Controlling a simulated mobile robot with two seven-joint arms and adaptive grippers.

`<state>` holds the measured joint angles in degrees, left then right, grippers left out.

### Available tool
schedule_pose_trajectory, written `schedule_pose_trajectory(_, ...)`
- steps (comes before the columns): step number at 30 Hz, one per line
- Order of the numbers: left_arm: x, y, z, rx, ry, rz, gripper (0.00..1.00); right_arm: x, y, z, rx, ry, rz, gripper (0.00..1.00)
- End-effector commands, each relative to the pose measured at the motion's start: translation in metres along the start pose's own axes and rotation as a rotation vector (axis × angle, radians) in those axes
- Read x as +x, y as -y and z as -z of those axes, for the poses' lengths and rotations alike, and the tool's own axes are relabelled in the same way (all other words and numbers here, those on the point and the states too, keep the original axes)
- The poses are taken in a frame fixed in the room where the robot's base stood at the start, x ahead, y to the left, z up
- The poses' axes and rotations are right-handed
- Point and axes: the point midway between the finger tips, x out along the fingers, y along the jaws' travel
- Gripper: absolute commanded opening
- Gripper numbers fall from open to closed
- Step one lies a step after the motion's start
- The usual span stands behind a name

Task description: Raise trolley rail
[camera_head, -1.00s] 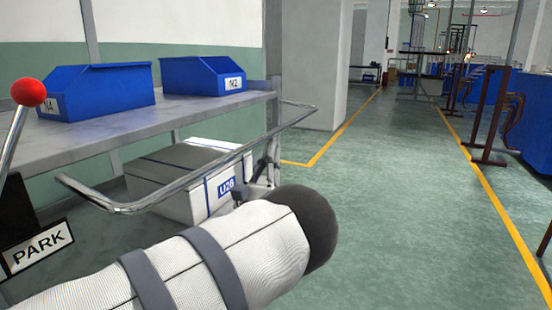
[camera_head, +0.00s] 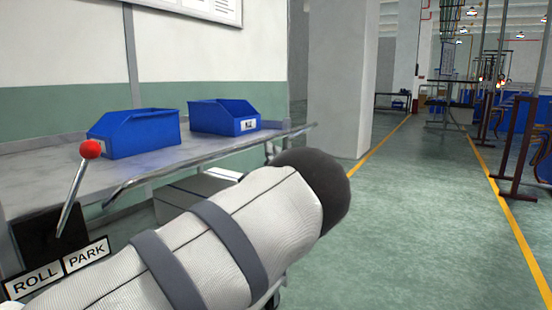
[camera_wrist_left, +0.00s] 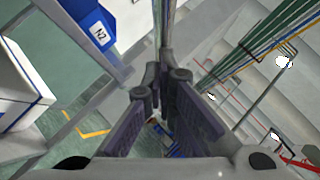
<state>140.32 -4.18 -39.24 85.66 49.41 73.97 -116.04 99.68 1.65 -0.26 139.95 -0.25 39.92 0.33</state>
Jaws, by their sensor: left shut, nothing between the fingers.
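The trolley rail (camera_head: 205,159) is a thin metal bar along the front of the trolley's grey top (camera_head: 55,172), about level with it in the head view. My left arm's white sleeve crosses in front of the trolley and hides my left gripper there. In the left wrist view the left gripper (camera_wrist_left: 165,78) has its dark fingers shut with nothing between them. A metal bar (camera_wrist_left: 163,25), which looks like the rail, runs just beyond the fingertips; I cannot tell whether they touch it. My right gripper is not in view.
Two blue bins (camera_head: 137,134) (camera_head: 224,117) stand on the trolley. A red-knobbed lever (camera_head: 90,150) rises at the left by ROLL and PARK labels (camera_head: 86,254). A white box (camera_head: 197,185) shows underneath.

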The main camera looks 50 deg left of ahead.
Motion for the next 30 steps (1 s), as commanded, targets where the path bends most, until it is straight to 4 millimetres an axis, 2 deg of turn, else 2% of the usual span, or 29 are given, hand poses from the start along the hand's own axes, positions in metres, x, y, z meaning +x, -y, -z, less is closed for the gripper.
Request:
schedule_pose_trajectory(1,0.01,0.012,-0.013,-0.037,0.011,-0.027,0.0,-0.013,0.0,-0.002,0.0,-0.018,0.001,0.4)
schedule_pose_trajectory(12,0.047,0.028,-0.05,-0.29,0.011,-0.274,0.0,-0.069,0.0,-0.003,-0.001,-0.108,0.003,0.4)
schedule_pose_trajectory(21,0.074,0.024,-0.077,-0.482,0.01,-0.467,0.0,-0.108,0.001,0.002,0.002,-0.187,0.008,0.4)
schedule_pose_trajectory(30,0.091,0.011,-0.093,-0.613,0.005,-0.608,0.0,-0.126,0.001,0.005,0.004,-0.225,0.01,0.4)
